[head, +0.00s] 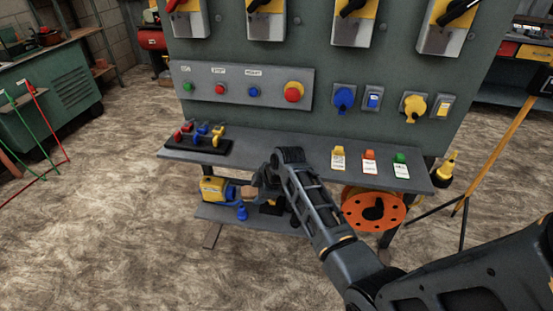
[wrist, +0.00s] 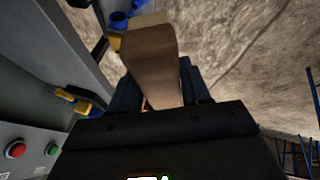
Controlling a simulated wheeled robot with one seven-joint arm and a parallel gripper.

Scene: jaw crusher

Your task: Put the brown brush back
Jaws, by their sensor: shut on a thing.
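The brown brush (wrist: 152,62) is between the dark fingers of my gripper (wrist: 160,88) in the wrist view. It has a long flat brown body and a paler far end. In the head view only a small brown part of the brush (head: 249,192) shows beside my gripper (head: 259,186), in front of the panel and near the lower shelf. My gripper is shut on the brush. My wrist hides part of the fingers, and I cannot tell whether the brush touches the shelf.
The upper shelf (head: 290,160) holds a rack of padlocks (head: 198,142) and several coloured tags. The lower shelf (head: 250,217) holds a yellow-and-blue device (head: 216,189). An orange disc (head: 374,210) hangs at right. Open floor lies at front left.

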